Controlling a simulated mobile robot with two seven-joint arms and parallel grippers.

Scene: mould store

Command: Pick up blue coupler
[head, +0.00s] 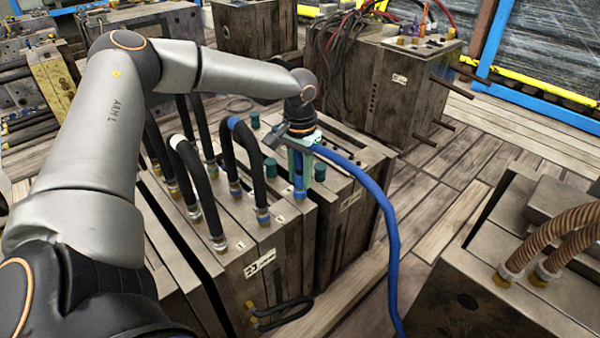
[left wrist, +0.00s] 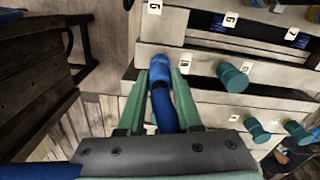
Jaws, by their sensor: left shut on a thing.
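My left gripper (head: 302,172) reaches over the mould block (head: 350,215) in the middle of the head view, pointing down. Its green fingers are shut on the blue coupler (head: 299,188), at the end of a thick blue hose (head: 387,215). In the left wrist view the blue coupler (left wrist: 160,68) sits between the two green fingers (left wrist: 160,100), with its tip close to the block's face near a small number label. I cannot tell whether the tip touches the block. My right gripper is not in view.
Black hoses (head: 245,160) loop over the block just left of the gripper. Teal plugs (left wrist: 232,77) stick out beside the coupler. Another block with brown hoses (head: 560,235) stands at the right. Wooden floor (head: 450,185) lies between the blocks.

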